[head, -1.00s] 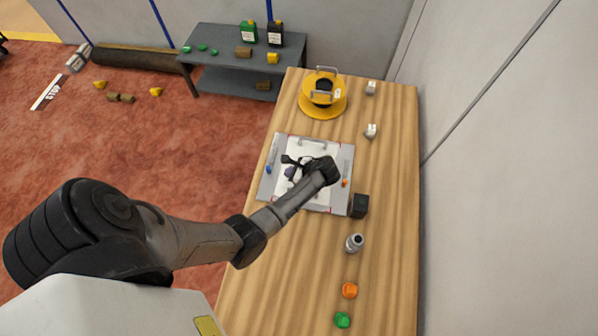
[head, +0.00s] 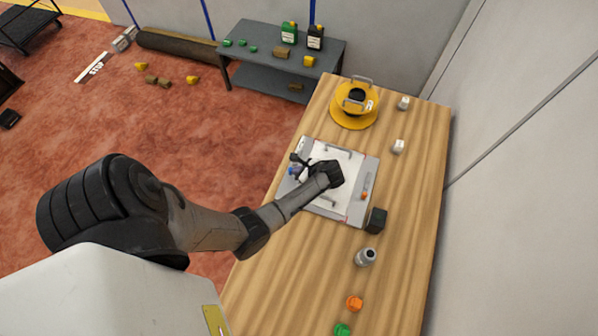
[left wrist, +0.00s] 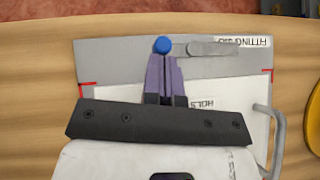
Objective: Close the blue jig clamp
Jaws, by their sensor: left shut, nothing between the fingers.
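The jig (head: 357,212) is a grey plate with a white panel on the wooden bench. Its blue clamp shows as a blue knob (left wrist: 163,45) with a grey bar (left wrist: 215,49) pointing right in the left wrist view. A small blue part (head: 292,171) shows at the jig's left edge in the head view. My left gripper (left wrist: 164,62) is shut and empty, its fingertips right at the blue knob; I cannot tell whether they touch it. In the head view this gripper (head: 299,163) is over the jig's left side, partly hiding the clamp. My right gripper is not in view.
An orange clamp part (head: 364,195) is at the jig's right edge. A dark block (head: 376,220), a grey bottle-like piece (head: 365,257), an orange cap (head: 354,303) and a green cap (head: 342,329) lie nearer.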

